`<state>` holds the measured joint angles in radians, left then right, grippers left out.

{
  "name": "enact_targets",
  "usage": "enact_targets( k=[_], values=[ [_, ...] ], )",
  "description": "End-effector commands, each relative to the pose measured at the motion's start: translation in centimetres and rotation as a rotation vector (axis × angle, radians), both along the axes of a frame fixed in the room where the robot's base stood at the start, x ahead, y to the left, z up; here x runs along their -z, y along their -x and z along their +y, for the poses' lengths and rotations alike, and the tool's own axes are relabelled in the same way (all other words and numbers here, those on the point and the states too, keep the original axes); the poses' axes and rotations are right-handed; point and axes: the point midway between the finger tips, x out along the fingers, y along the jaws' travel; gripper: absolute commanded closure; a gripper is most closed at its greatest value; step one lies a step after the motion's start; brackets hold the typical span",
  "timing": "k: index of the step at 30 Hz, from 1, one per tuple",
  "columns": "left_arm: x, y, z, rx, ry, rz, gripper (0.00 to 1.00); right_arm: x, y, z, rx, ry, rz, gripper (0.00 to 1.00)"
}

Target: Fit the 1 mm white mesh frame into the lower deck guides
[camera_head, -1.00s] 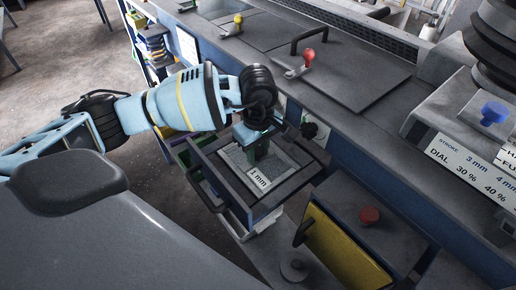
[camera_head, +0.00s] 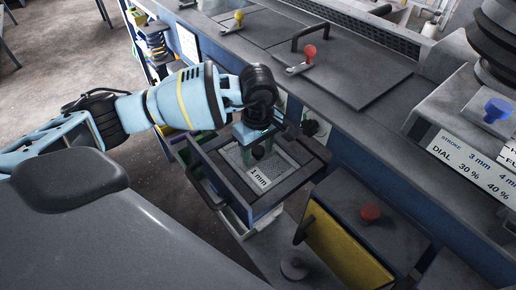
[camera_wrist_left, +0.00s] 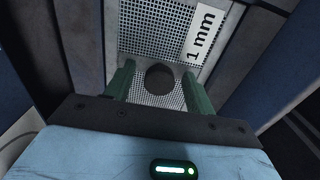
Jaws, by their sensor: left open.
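The white mesh frame (camera_head: 284,158) with a "1 mm" label lies flat inside a dark, open-topped surround (camera_head: 232,178) that juts from the machine front. Its perforated sheet (camera_wrist_left: 135,40) and label (camera_wrist_left: 201,37) fill the upper wrist view. A dark round knob (camera_wrist_left: 159,79) stands on the mesh. My left gripper (camera_head: 257,150) is directly above the mesh. In the left wrist view its green fingers (camera_wrist_left: 158,78) are open, one on each side of the knob, with gaps visible. Whether the frame is fully seated cannot be told. My right gripper is out of view.
A yellow panel (camera_head: 345,252) and a grey cover with a red knob (camera_head: 370,213) stand to the right of the surround. The machine top carries a red-knobbed clamp (camera_head: 308,53) and a black handle (camera_head: 310,34). Open floor (camera_head: 60,70) lies at upper left.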

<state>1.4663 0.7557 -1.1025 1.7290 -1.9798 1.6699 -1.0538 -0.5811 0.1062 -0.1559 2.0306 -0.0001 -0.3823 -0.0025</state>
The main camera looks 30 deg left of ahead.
Motion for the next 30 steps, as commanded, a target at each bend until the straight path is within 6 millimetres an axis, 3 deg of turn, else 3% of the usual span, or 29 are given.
enact_targets(
  k=[6, 13, 30],
  values=[
    [-4.0, -0.2, 0.0, 0.001, 0.002, -0.007, 0.45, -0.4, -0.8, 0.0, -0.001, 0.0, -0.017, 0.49],
    [-7.0, -0.1, 0.0, 0.001, 0.002, -0.005, 0.45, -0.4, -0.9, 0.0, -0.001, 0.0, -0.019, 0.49],
    [-7.8, -0.1, 0.0, 0.0, 0.001, -0.004, 0.45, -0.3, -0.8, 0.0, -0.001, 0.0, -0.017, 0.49]
  ],
)
